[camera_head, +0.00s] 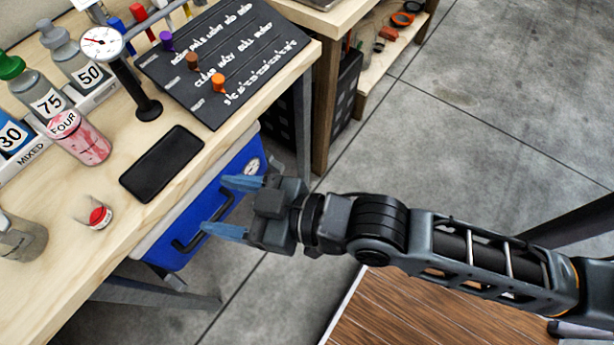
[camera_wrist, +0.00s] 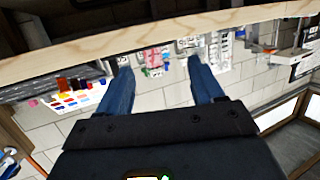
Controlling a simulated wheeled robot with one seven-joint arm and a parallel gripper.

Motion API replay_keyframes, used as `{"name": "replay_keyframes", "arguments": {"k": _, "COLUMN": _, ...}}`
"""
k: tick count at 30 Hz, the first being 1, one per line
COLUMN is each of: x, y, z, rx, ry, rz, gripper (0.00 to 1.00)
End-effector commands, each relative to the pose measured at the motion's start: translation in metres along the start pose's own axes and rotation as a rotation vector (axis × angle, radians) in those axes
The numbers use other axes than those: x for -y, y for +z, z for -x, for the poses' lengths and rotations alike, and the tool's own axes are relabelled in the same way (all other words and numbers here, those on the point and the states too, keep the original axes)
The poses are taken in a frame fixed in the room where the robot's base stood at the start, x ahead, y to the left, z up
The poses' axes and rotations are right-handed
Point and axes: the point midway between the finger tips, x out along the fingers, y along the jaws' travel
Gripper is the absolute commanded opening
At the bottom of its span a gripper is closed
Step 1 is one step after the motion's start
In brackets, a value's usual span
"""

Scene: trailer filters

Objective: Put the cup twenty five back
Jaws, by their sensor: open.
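My gripper (camera_head: 228,207) is open and empty. It is off the front edge of the wooden workbench, beside a blue cooler-like box. The wrist view shows both blue fingers apart with nothing between them (camera_wrist: 158,68). No label reading twenty five is legible. A small clear cup with a red patch (camera_head: 98,214) stands on the bench, left of my gripper and apart from it. A clear container (camera_head: 20,238) is cut off at the left edge, with no readable label. Bottles marked 75 (camera_head: 40,92) and 50 (camera_head: 80,66) stand by the rack (camera_head: 98,97) labelled MIXED.
A black flat pad (camera_head: 162,163), a dial gauge on a stand (camera_head: 103,42) and a black lettered board with pegs (camera_head: 215,75) occupy the bench (camera_head: 60,262). A pink FOUR bottle (camera_head: 84,140) leans near the rack. The blue box (camera_head: 185,245) is under the bench.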

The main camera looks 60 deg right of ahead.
Motion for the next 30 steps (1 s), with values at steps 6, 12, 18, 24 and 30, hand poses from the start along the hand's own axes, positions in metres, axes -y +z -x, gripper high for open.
{"name": "replay_keyframes", "arguments": {"k": 6, "x": -0.028, "y": 0.023, "z": 0.096, "rx": 0.029, "ry": 0.148, "rz": -0.033, "gripper": 0.67}}
{"name": "replay_keyframes", "arguments": {"k": 12, "x": -0.035, "y": 0.02, "z": 0.173, "rx": 0.042, "ry": 0.253, "rz": -0.056, "gripper": 0.67}}
{"name": "replay_keyframes", "arguments": {"k": 18, "x": -0.031, "y": 0.007, "z": 0.22, "rx": 0.046, "ry": 0.311, "rz": -0.072, "gripper": 0.67}}
{"name": "replay_keyframes", "arguments": {"k": 24, "x": -0.029, "y": 0.002, "z": 0.233, "rx": 0.045, "ry": 0.327, "rz": -0.076, "gripper": 0.67}}
{"name": "replay_keyframes", "arguments": {"k": 30, "x": -0.029, "y": 0.002, "z": 0.233, "rx": 0.044, "ry": 0.326, "rz": -0.076, "gripper": 0.67}}
